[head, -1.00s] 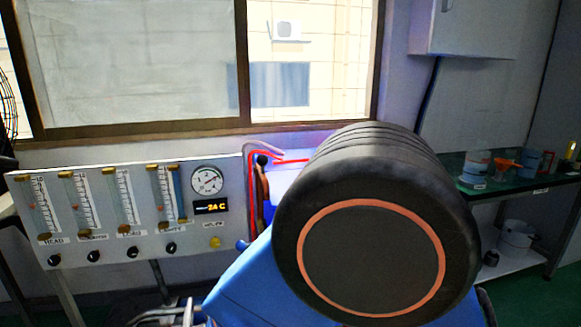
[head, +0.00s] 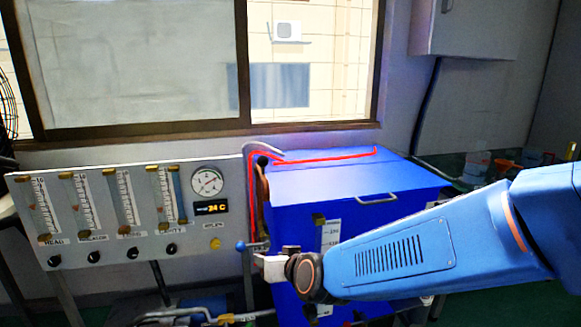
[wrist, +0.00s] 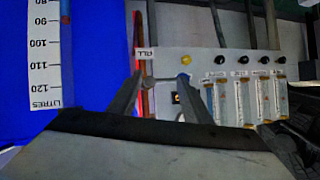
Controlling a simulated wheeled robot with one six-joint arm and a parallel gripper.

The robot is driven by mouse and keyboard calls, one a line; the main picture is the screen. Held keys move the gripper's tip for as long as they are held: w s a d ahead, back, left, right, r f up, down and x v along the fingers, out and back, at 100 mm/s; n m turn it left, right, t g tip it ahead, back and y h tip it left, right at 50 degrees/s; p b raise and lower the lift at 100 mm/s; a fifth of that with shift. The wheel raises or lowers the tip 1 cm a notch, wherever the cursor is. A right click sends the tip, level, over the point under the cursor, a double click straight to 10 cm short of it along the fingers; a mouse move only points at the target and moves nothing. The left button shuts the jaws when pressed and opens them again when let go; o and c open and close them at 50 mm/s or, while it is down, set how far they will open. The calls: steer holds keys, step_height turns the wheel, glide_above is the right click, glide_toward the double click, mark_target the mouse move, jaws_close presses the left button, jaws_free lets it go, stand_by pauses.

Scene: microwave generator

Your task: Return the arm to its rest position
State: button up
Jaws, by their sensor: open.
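My gripper (head: 268,260) is in front of the blue tank (head: 345,215), just right of the panel's lower right edge. My blue arm reaches in from the right. In the wrist view, which is upside down, the two fingers of my gripper (wrist: 164,80) are spread with nothing held between them. A blue-ended lever (head: 246,246) stands close to the fingertips at the panel's edge. Its blue knob (wrist: 183,77) also shows near one fingertip in the wrist view; I cannot tell whether they touch.
The control panel (head: 110,250) with flow tubes, dials, a pressure gauge (head: 207,181) and a lit display stands at the left. A red hose (head: 320,158) runs over the tank's top. Pipes and a valve (head: 225,318) lie low in front. A bench with containers (head: 475,165) is at right.

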steer(key=s+d+m+g+h, duration=0.1)
steer(key=s+d+g+h, duration=0.1)
steer(key=s+d, duration=0.6)
steer(key=s+d+m+g+h, duration=0.1)
steer(key=s+d+g+h, duration=0.1)
steer(key=s+d, duration=0.6)
steer(key=s+d+m+g+h, duration=0.1)
steer(key=s+d, duration=0.7)
steer(key=d, duration=0.9)
steer(key=shift+d+r+g+h, duration=0.3)
steer(key=shift+d+g+h, duration=0.1)
steer(key=shift+g+h, duration=0.1)
